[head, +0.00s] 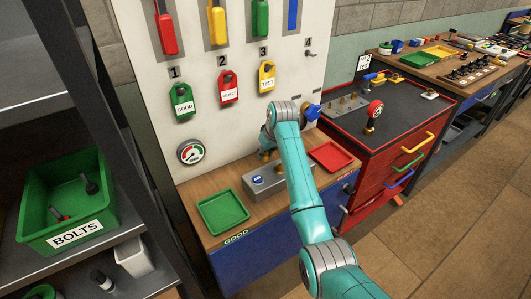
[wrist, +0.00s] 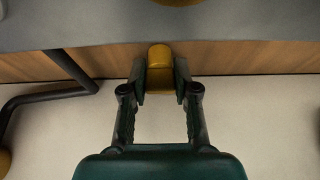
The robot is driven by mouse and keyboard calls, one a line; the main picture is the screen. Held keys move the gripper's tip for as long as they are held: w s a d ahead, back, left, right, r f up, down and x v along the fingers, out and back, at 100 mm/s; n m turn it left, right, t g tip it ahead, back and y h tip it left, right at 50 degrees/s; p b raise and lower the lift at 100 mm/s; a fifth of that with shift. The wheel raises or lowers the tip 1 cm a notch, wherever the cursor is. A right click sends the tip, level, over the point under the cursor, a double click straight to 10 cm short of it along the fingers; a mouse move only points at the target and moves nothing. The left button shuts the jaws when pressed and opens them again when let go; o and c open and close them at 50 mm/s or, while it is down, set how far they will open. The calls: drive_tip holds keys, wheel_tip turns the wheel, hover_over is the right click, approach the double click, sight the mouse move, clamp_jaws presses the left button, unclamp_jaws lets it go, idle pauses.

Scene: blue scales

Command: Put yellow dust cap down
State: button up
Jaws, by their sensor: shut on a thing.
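The yellow dust cap (wrist: 160,56) is between the two fingertips of my gripper (wrist: 160,78) in the wrist view. The fingers are shut on its sides, and its rounded end shows between them. In the wrist view the cap appears in front of a wooden strip and just short of a grey surface (wrist: 100,32); I cannot tell whether it touches either. In the head view my teal arm reaches over the workbench and hides most of the gripper and the cap.
A grey block (head: 262,184) with a blue knob stands on the wooden bench. A green tray (head: 222,211) lies left of it and a red tray (head: 331,157) right. Tagged padlocks hang on the white board (head: 230,125) behind. A black bent bar (wrist: 40,95) shows in the wrist view.

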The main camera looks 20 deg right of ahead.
drive_tip(key=shift+f, duration=0.1)
drive_tip(key=o, duration=0.8)
drive_tip(key=v, duration=1.2)
drive_tip(key=shift+s+d, duration=0.1)
drive_tip(key=shift+s, duration=0.05)
